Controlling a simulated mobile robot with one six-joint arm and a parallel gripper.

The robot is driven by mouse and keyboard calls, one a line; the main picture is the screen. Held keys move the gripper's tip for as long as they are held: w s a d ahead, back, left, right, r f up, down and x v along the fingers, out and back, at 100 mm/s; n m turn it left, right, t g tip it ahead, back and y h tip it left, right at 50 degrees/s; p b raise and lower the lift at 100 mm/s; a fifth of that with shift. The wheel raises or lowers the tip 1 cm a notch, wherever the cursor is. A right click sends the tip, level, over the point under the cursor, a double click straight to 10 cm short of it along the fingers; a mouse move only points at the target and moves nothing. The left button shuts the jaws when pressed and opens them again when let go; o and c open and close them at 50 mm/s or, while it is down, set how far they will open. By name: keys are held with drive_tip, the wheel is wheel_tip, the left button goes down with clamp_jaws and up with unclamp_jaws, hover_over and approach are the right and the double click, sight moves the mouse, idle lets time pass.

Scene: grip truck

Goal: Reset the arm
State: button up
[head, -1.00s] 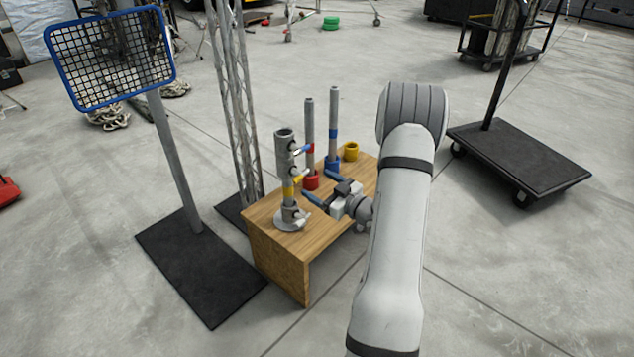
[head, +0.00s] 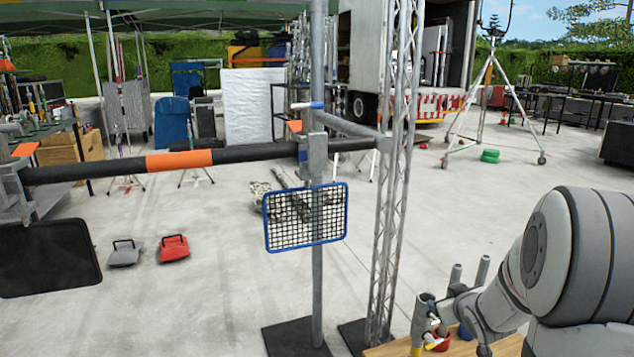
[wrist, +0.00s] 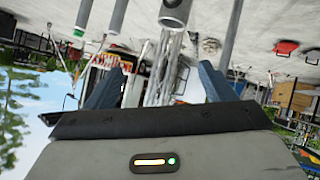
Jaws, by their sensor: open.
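My gripper (wrist: 158,82) shows in the wrist view with its two blue-grey fingers spread wide and nothing between them. That view is upside down. In the head view my arm rises at the lower right and bends down over the wooden table (head: 508,346); its fingertips cannot be made out there. A grey tube stand (head: 421,322) with clamps is on the table, left of my wrist. Two grey pipes (head: 455,274) stand behind it. A red holder (head: 441,342) is partly hidden. A pipe's open end (wrist: 174,13) shows at the wrist view's top.
A blue-framed mesh panel (head: 306,217) hangs on a grey pole (head: 317,290), beside a metal truss (head: 388,215). A dark horizontal bar with an orange band (head: 180,159) crosses the left. Red and grey weights (head: 173,248) lie on open concrete floor.

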drive_tip(key=s+a+r+m+g+h+p, duration=0.1)
drive_tip(key=s+a+r+g+p, duration=0.25)
drive_tip(key=s+r+p, duration=0.35)
drive_tip(key=s+a+r+m+g+p, duration=0.1)
drive_tip(key=s+a+r+g+p, duration=0.15)
drive_tip(key=s+a+r, duration=0.55)
drive_tip(key=s+a+r+g+y+p, duration=0.1)
drive_tip(key=s+a+r+p, duration=0.1)
drive_tip(key=s, duration=0.4)
drive_tip(key=s+a+r+m+g+y+p, duration=0.1)
drive_tip(key=s+a+r+g+p, duration=0.1)
drive_tip(key=s+r+p, duration=0.3)
wheel_tip(320, 180, up, 2)
drive_tip(key=shift+s+a+r, duration=0.15)
drive_tip(key=shift+s+a, duration=0.55)
drive_tip(key=shift+s, duration=0.05)
